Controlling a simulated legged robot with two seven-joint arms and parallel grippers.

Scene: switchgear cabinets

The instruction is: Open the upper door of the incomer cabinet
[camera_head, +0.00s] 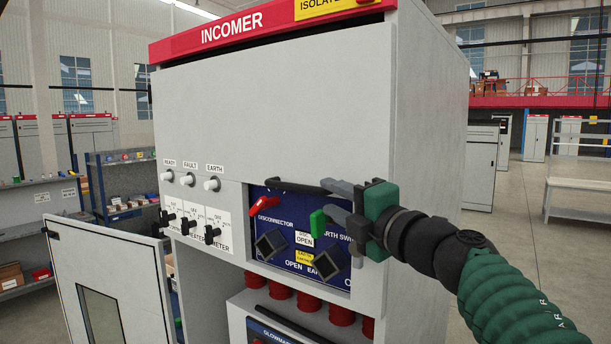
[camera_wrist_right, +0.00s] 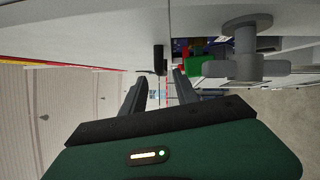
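The incomer cabinet (camera_head: 430,110) stands in front of me under a red INCOMER sign (camera_head: 232,30). Its upper door (camera_head: 270,110) is a plain light grey panel, with a dark gap along its top edge. My right gripper (camera_head: 326,200) is open in front of the cabinet, fingers pointing left, near a black bar handle (camera_head: 296,186) at the top of the blue switch panel. In the right wrist view, a black handle (camera_wrist_right: 159,57) lies just beyond and between the open fingers (camera_wrist_right: 156,78); no contact shows. My left gripper is not in view.
The blue panel has a red lever (camera_head: 266,200) and a green lever (camera_head: 318,223), the green one close to my fingers. A windowed door (camera_head: 72,268) stands open at lower left. Shelves (camera_head: 125,168) stand behind it. The floor right of the cabinet (camera_head: 520,220) is clear.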

